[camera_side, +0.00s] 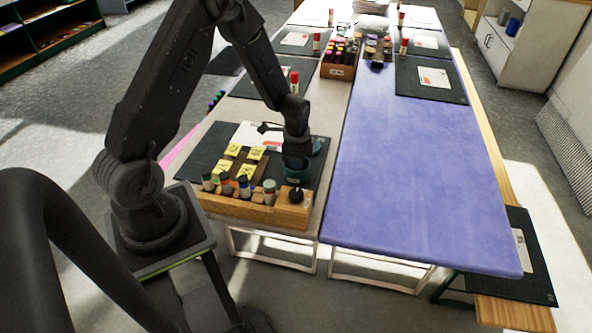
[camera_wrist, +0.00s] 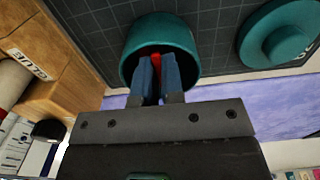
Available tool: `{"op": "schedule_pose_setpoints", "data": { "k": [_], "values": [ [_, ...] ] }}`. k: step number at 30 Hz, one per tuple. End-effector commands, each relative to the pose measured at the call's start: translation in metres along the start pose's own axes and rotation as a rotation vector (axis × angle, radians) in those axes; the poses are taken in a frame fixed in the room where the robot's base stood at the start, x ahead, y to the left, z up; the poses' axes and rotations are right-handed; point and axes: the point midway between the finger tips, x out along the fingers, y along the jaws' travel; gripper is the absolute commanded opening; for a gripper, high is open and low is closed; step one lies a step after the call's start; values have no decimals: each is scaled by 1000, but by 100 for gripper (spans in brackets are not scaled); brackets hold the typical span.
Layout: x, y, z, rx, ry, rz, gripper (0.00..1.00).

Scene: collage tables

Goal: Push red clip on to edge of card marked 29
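My gripper (camera_wrist: 156,66) points down into a teal pot (camera_wrist: 188,36), and its two blue fingers are close together. A small red piece, apparently the red clip (camera_wrist: 156,59), shows between the fingertips inside the pot. In the side view the gripper is over the pot (camera_side: 297,174) at the right end of the dark mat. Several yellow cards (camera_side: 255,153) lie on the mat to the left of the pot. Their markings are too small to read, so I cannot tell which is 29. The clip is hidden in the side view.
A teal lid (camera_wrist: 282,34) lies beside the pot. A wooden holder (camera_side: 262,212) with several bottles or markers runs along the mat's front edge. A white paper (camera_side: 250,134) lies behind the cards. The blue-topped table (camera_side: 415,165) to the right is mostly clear.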

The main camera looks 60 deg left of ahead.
Motion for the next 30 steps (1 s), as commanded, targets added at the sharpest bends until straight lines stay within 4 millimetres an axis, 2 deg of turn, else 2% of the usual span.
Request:
{"op": "schedule_pose_setpoints", "data": {
  "k": [7, 30],
  "values": [
    [-3, 0, 0, 0, 1, -2, 0],
    [-40, 0, 0, 0, 1, -1, 0]
  ]
}}
